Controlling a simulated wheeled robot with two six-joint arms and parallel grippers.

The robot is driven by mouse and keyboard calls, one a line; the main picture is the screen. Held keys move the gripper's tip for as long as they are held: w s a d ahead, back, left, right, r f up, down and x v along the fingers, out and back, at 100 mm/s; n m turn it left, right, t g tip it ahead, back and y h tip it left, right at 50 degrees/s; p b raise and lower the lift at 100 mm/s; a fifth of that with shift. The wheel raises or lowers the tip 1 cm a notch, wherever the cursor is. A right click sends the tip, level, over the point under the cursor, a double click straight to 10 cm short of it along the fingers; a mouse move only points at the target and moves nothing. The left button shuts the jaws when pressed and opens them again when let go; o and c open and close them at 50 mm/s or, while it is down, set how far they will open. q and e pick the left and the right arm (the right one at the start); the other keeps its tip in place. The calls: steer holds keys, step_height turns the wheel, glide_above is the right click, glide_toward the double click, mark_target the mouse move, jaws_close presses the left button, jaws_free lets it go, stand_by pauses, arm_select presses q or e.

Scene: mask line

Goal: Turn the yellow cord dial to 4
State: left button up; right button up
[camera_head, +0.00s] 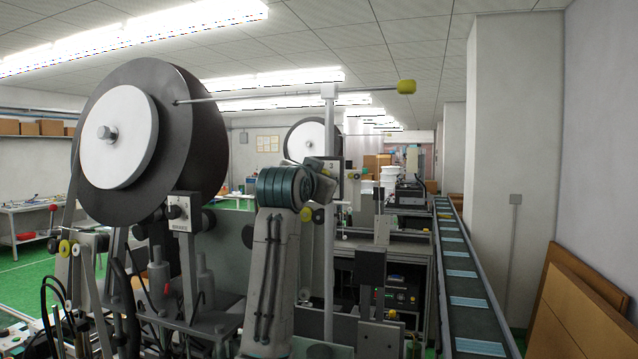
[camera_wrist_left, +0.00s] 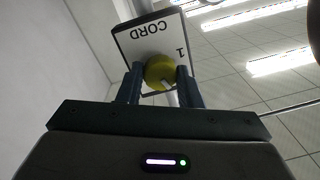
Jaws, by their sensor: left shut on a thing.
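The yellow cord dial (camera_wrist_left: 157,75) is a round knob on a white, dark-edged plate (camera_wrist_left: 150,42) in the left wrist view. The plate reads "CORD" upside down, and a "1" shows beside the dial. Other marks and the dial's pointer cannot be made out. My left gripper (camera_wrist_left: 161,80) is shut on the dial, one dark finger on each side. In the head view my left gripper (camera_head: 318,168) is up against the small plate (camera_head: 337,178) on the pale post, and the dial is hidden there. My right gripper is not in view.
A large black reel (camera_head: 205,135) with a white hub stands at the left. The pale post (camera_head: 329,120) carries a rod with a yellow end (camera_head: 406,87). A conveyor (camera_head: 462,255) with blue masks runs along the right.

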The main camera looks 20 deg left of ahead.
arm_select(q)
steer(key=m+b, duration=0.3)
steer(key=m, duration=0.5)
steer(key=m+b, duration=0.2)
steer(key=m, duration=0.7)
steer(key=m+h+b, duration=0.1)
steer(key=m+b, duration=0.2)
steer(key=m, duration=0.5)
steer(key=shift+w+f+m+b, duration=0.1)
steer(key=shift+f+m+b, duration=0.2)
steer(key=o, duration=0.8)
steer(key=shift+o, duration=0.9)
steer(key=shift+r, duration=0.15)
steer(key=shift+a, duration=0.1)
steer(key=s+b, duration=0.5)
steer(key=s, duration=0.6)
steer(key=shift+a, duration=0.3)
